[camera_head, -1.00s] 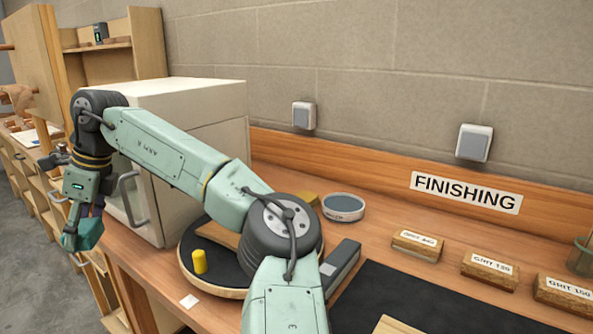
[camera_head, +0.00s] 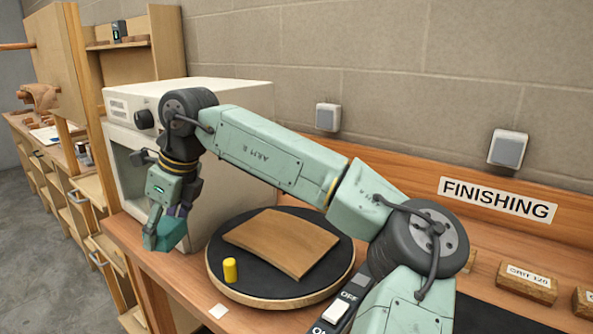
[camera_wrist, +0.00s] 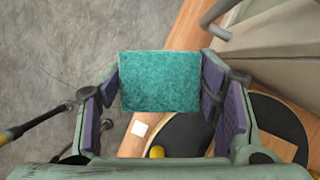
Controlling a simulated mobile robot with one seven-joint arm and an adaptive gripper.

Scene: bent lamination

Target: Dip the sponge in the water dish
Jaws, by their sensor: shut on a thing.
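The teal sponge (camera_wrist: 160,82) is held between the purple pads of my gripper (camera_wrist: 158,92), seen in the wrist view. In the head view my gripper (camera_head: 172,212) points down beside the pale cabinet, with the sponge (camera_head: 164,236) at its tip. The sponge is in the air near the bench's front edge, left of the round turntable. The water dish does not show in either current view; my arm covers part of the bench to the right.
A black turntable (camera_head: 222,279) carries a curved wooden panel (camera_head: 282,242) and a yellow cylinder (camera_head: 230,270). A pale cabinet (camera_head: 240,96) stands behind my gripper. A switch box (camera_head: 338,311) and a grit block (camera_head: 527,283) lie to the right.

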